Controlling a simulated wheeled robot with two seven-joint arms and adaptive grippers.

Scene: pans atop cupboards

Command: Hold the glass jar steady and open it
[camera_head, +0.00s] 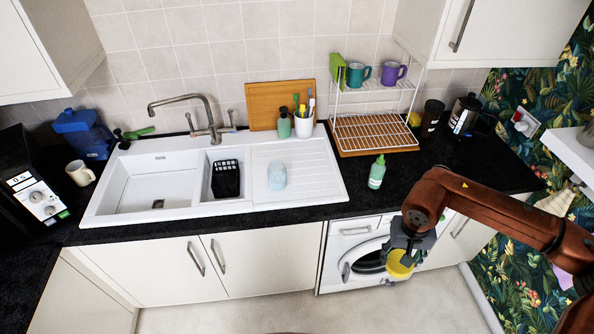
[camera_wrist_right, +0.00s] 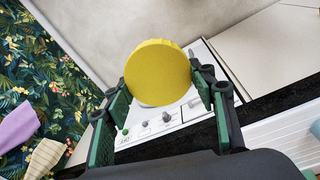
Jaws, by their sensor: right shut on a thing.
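A pale blue, see-through glass jar (camera_head: 277,176) stands on the white draining board right of the sink, with no lid visible on it. My right gripper (camera_head: 404,255) is in front of the washing machine, below the counter edge and well away from the jar. It is shut on a round yellow lid (camera_head: 400,265). In the right wrist view the lid (camera_wrist_right: 158,72) sits between the two green-padded fingers, its flat face toward the camera. Nothing shows attached to the lid. My left gripper is not in view.
A black basket (camera_head: 225,179) stands in the small basin left of the jar. A green bottle (camera_head: 377,172) stands near the counter's front edge. A white wire rack (camera_head: 372,130) and a white cup of utensils (camera_head: 303,122) stand behind. The draining board around the jar is clear.

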